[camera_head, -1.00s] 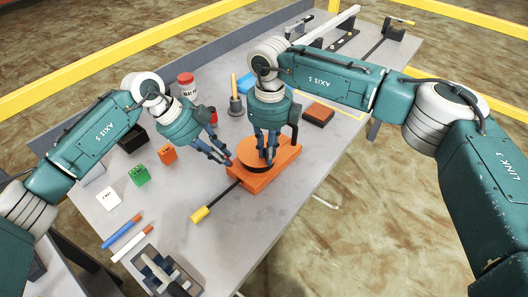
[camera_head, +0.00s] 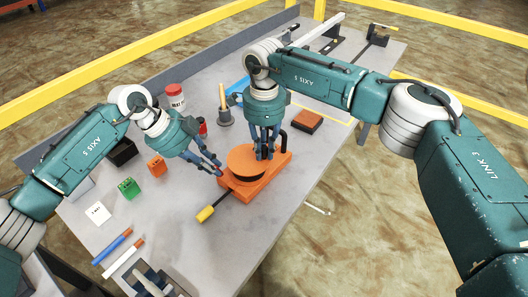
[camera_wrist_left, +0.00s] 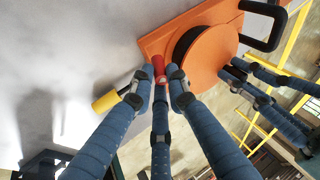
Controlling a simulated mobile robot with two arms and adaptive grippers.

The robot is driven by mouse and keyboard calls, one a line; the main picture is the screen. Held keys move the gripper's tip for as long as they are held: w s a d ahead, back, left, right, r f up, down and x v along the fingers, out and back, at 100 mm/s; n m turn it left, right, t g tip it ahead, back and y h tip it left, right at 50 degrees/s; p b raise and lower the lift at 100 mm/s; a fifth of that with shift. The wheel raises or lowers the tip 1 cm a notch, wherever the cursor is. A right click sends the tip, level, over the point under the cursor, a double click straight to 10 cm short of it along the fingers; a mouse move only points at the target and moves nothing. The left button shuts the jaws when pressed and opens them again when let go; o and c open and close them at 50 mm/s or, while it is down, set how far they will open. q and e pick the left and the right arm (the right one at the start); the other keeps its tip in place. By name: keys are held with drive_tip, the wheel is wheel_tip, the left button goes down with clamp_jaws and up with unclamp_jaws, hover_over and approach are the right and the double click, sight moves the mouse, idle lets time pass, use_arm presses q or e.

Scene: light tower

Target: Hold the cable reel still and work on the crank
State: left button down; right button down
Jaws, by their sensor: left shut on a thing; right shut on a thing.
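The cable reel has an orange base (camera_head: 247,190) with a round drum (camera_head: 242,160) on top. It also shows in the left wrist view (camera_wrist_left: 211,45). A rod with a yellow grip (camera_head: 205,214), seemingly the crank, sticks out at its lower left; the grip shows in the left wrist view (camera_wrist_left: 105,101). My left gripper (camera_head: 219,170) is shut at the reel's left side on a small red piece (camera_wrist_left: 158,68). The fingers hide how this piece joins the crank. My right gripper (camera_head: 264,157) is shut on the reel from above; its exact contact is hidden.
A black loop handle (camera_wrist_left: 265,22) rises from the reel's far side. Left of the reel are orange (camera_head: 157,166) and green (camera_head: 128,188) blocks, a white card (camera_head: 98,213) and two markers (camera_head: 112,246). A grey holder (camera_head: 224,115) stands behind.

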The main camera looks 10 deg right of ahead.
sight(251, 147)
drive_tip(key=w+n, duration=0.2)
drive_tip(key=n, duration=0.1)
drive_tip(key=shift+n, duration=0.3)
drive_tip(key=n, duration=0.1)
drive_tip(key=w+n, duration=0.1)
drive_tip(key=n, duration=0.1)
drive_tip(key=shift+w+a+r+n, duration=0.1)
drive_tip(key=shift+a+n, duration=0.2)
drive_tip(key=shift+a, duration=0.05)
drive_tip(key=n, duration=0.1)
drive_tip(key=w+a+n, duration=0.1)
drive_tip(key=n, duration=0.1)
drive_tip(key=shift+a+n, duration=0.1)
drive_tip(key=shift+n, duration=0.2)
drive_tip(key=shift+w+a+n, duration=0.15)
drive_tip(key=shift+a+n, duration=0.2)
drive_tip(key=shift+n, duration=0.65)
drive_tip(key=shift+w+a+n, duration=0.1)
drive_tip(key=shift+a+n, duration=0.25)
drive_tip(key=shift+n, duration=0.65)
drive_tip(key=shift+a, duration=0.1)
drive_tip(key=c, duration=1.6)
unclamp_jaws()
drive_tip(key=shift+c, duration=0.2)
wheel_tip(251, 147, up, 12)
